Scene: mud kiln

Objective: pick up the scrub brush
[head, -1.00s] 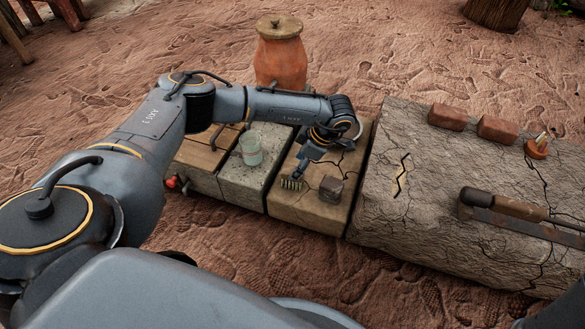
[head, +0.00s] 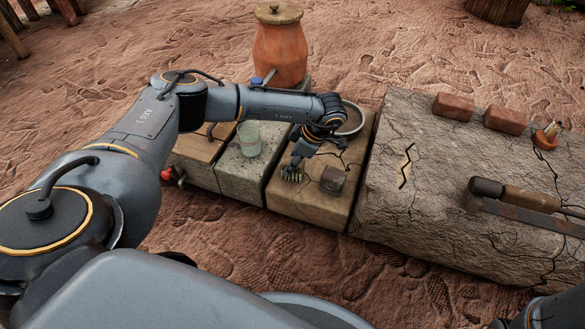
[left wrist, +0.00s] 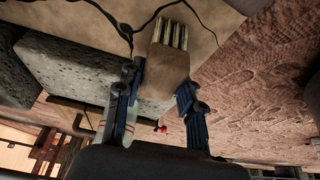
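The scrub brush (head: 291,174) lies on the front left of the tan stone block, partly hidden by my gripper. In the left wrist view its wooden body (left wrist: 168,68) and pale bristles (left wrist: 170,34) show between the fingers. My left gripper (head: 293,167) is down at the brush, and in the left wrist view its blue fingers (left wrist: 160,78) stand on either side of the wooden body. A narrow gap seems to show at the left finger, so it looks open around the brush. My right gripper is not in view.
A small dark cube (head: 333,179) stands close right of the brush. A glass (head: 249,140) is on the grey block to the left. A clay jar (head: 280,48) stands behind. Bricks (head: 454,106) and a long tool (head: 525,200) lie on the right slab.

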